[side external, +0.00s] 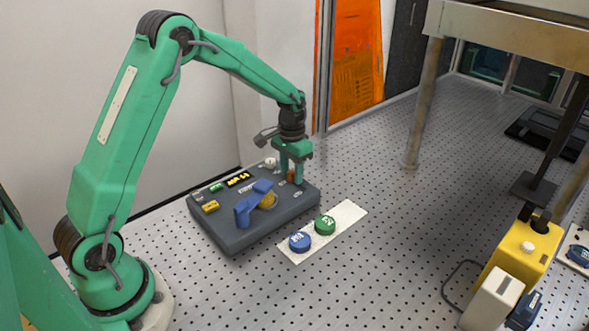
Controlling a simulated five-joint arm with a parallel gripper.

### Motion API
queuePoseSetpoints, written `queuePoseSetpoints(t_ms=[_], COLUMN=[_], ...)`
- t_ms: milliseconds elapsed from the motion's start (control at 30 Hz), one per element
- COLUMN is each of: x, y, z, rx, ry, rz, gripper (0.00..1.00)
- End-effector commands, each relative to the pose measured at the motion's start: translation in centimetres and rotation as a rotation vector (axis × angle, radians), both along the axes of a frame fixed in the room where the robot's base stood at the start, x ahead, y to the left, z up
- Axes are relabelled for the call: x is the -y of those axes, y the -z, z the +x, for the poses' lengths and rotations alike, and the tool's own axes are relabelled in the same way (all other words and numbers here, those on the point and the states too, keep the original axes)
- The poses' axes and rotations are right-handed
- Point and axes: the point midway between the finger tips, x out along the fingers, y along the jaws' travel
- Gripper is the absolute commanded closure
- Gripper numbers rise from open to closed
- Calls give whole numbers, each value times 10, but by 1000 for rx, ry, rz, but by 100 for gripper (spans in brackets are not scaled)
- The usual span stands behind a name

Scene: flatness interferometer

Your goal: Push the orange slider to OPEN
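A dark grey control box (225,236) lies on the perforated table in the side external view. A small orange-brown piece, which looks like the orange slider (290,177), shows near the box's back right end. My gripper (295,178) points down right at it, and a green finger covers part of it. I cannot tell whether the fingers touch the slider, or how far apart they are. The OPEN marking is too small to read, so the slider's position along its track cannot be told.
The box also carries a blue handle (245,212), a yellow-brown knob (268,201) and a yellow label (211,206). A white strip (348,213) in front holds a blue cap (300,241) and a green cap (325,224). A yellow device (525,250) stands at right. The table between is clear.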

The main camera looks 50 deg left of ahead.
Motion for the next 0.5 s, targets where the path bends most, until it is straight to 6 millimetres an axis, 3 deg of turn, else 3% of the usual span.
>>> queuePoseSetpoints(t_ms=[67, 200, 267, 500], x=[0, 0, 0, 3], y=[0, 0, 0, -1], z=[0, 0, 0, 0], rx=[0, 0, 0, 1], ry=[0, 0, 0, 1], rz=[0, 0, 0, 0], gripper=[64, 91, 100, 100])
